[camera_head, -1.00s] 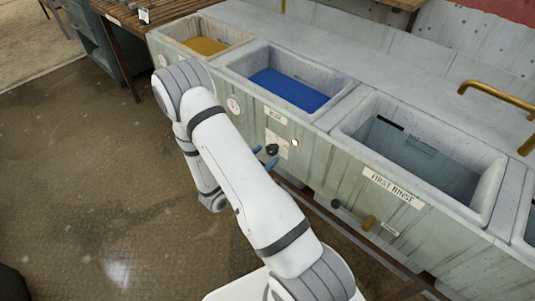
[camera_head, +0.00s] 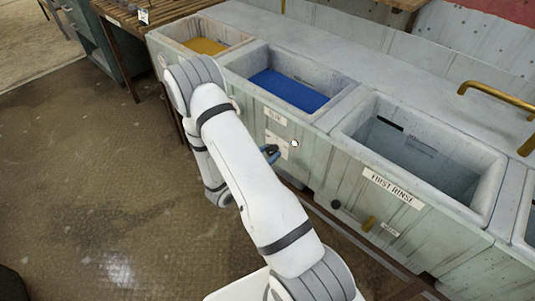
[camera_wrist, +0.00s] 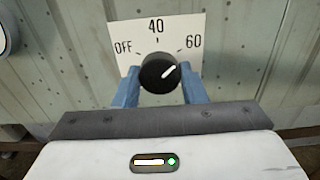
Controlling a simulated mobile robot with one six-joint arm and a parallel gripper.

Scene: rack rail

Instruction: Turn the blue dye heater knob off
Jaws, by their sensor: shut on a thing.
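The blue dye heater knob (camera_wrist: 159,74) is a round black knob on a white dial plate (camera_wrist: 190,32) marked OFF, 40 and 60. Its white pointer mark points up and right, toward the 60 side. My gripper (camera_wrist: 160,90) has its blue fingers on either side of the knob and is shut on it. In the head view, my gripper (camera_head: 271,153) is at the dial plate (camera_head: 279,141) on the front panel below the blue dye basin (camera_head: 290,89); the knob is largely hidden there by the gripper.
A small white indicator (camera_head: 295,143) sits beside the plate. The first rinse basin (camera_head: 425,148) is to the right, with a dark knob (camera_head: 336,205) and brass fitting (camera_head: 369,223) below. The yellow basin (camera_head: 203,45) is to the left. Open floor lies left of my arm.

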